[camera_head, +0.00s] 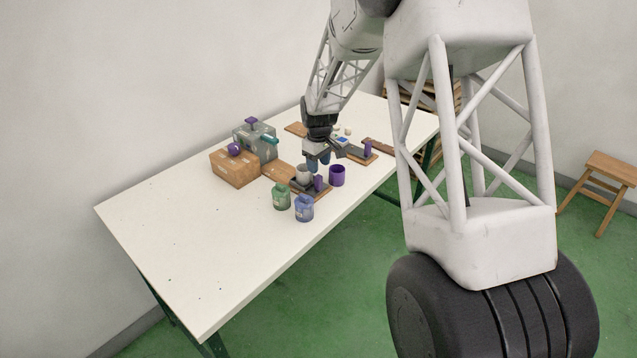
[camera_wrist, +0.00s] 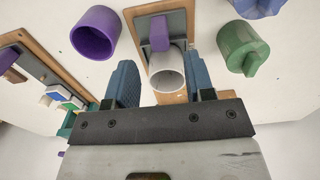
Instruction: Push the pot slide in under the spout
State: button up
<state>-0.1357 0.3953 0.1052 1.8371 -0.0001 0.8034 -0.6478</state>
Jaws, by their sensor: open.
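The pot slide (camera_wrist: 181,22) is a dark grey carriage on a wooden board, with an upright purple handle (camera_head: 318,184). A pale grey pot (camera_head: 303,173) sits on it by the handle; the pot (camera_wrist: 167,72) and handle (camera_wrist: 160,32) also show in the wrist view. A teal spout (camera_head: 271,140) sticks out of a grey box (camera_head: 262,150) at the back; the pot stands in front of it, apart. My gripper (camera_head: 318,163) is open near the pot. In the wrist view, the pot appears between its blue fingers (camera_wrist: 159,68); contact cannot be told.
A purple cup (camera_head: 337,175) stands right of the slide, with a green jar (camera_head: 281,197) and blue jar (camera_head: 304,208) at its front. A wooden box (camera_head: 234,168) with a purple knob stands left. Another slide with a purple handle (camera_head: 367,147) lies right. The table's left is clear.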

aim_at(319, 176)
jog(key=shift+f, duration=0.15)
jog(key=shift+f, duration=3.85)
grip_shut()
